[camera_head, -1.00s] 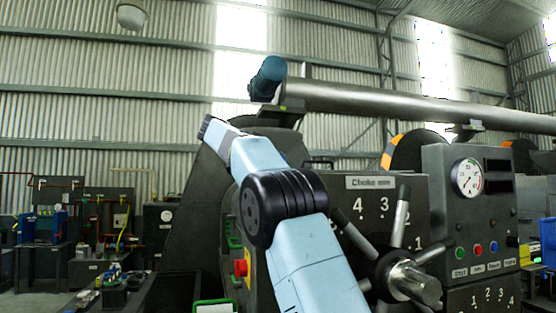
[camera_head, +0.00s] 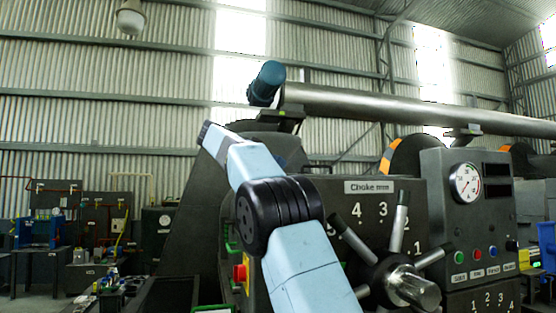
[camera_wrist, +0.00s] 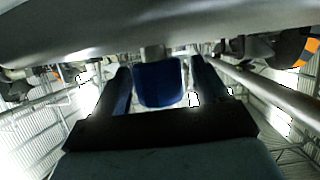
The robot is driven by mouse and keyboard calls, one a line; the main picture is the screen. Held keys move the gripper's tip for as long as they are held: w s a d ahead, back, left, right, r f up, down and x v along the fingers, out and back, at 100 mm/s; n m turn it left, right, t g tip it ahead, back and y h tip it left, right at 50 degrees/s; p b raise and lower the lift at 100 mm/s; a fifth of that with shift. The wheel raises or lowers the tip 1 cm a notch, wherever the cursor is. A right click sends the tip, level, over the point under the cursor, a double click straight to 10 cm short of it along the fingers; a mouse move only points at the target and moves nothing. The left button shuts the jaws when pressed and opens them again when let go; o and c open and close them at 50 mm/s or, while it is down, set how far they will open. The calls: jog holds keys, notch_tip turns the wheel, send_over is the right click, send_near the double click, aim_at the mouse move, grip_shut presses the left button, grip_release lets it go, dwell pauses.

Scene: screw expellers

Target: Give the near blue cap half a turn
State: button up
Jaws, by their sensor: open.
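In the wrist view a dark blue cap (camera_wrist: 158,85) sits on a short grey neck under a big grey pipe (camera_wrist: 200,30). My gripper (camera_wrist: 161,88) is open, with one finger on each side of the cap. A narrow gap shows at the right finger; whether the left finger touches the cap I cannot tell. In the head view a teal-blue cylinder (camera_head: 266,83) shows at the near end of the long grey pipe (camera_head: 400,110); I cannot tell whether it is the same cap. My gripper's fingers do not show in the head view.
A dark machine panel with a spoked handwheel (camera_head: 400,280), a pressure gauge (camera_head: 466,182) and coloured buttons stands at the right. Another thin pipe (camera_wrist: 265,90) runs along the right of the wrist view. Benches with equipment (camera_head: 75,240) stand at the far left.

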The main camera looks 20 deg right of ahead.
jog(key=shift+r, duration=0.1)
jog(key=shift+w+d+r, duration=0.1)
jog(key=shift+d+r, duration=0.05)
jog(key=shift+r, duration=0.95)
jog(key=s+r, duration=1)
jog(key=s, duration=0.4)
jog(key=shift+r, duration=0.2)
jog(key=shift+c, duration=0.2)
